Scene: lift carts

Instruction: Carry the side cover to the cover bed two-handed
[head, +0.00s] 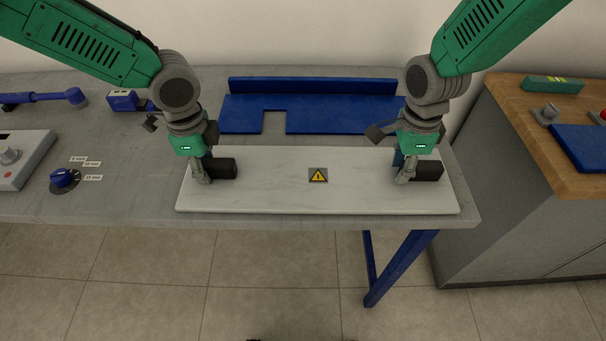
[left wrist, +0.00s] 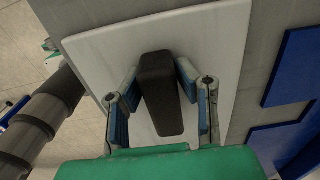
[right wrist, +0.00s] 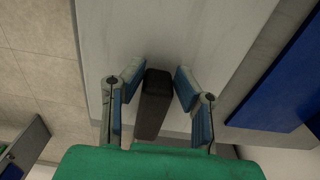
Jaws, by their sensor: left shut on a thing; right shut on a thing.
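The side cover (head: 270,190) is a long white panel with a yellow warning label in its middle and a black handle near each end. It lies flat along the front of the grey table; I cannot tell whether it touches the top. My left gripper (head: 205,170) is shut on the left black handle (head: 222,168), which shows between its fingers in the left wrist view (left wrist: 165,95). My right gripper (head: 404,170) is shut on the right black handle (head: 429,171), also seen in the right wrist view (right wrist: 153,105). A blue plate with a notch and back rail, seemingly the cover bed (head: 335,120), lies behind the cover.
A dial with labels (head: 64,178), a grey control box (head: 22,158) and a blue tool (head: 45,97) sit on the table's left. A wood-topped cabinet (head: 515,120) stands at the right. Bare table top lies left of the cover.

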